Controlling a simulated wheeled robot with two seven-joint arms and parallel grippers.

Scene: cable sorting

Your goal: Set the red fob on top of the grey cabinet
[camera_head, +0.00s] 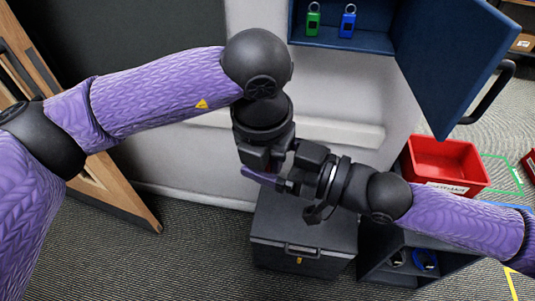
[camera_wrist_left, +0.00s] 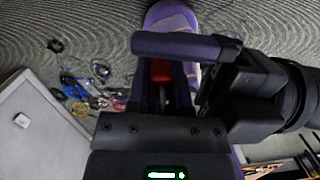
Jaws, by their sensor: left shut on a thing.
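The red fob (camera_wrist_left: 161,70) shows between the purple fingers of my left gripper (camera_wrist_left: 163,88) in the left wrist view. My left gripper is shut on it. In the head view my left gripper (camera_head: 266,168) points down above the back part of the grey cabinet (camera_head: 290,225), and the fob is mostly hidden there. The grey cabinet is a low dark box with a handle on its front. My right gripper (camera_head: 262,178) comes in from the right, with a purple finger across my left fingertips. Whether it is open or shut is unclear.
A blue cabinet (camera_head: 385,42) with its door open holds a green fob (camera_head: 313,20) and a blue fob (camera_head: 347,22). A red bin (camera_head: 446,162) stands at right, above a dark shelf unit (camera_head: 372,263). A wooden frame (camera_head: 112,190) leans at left.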

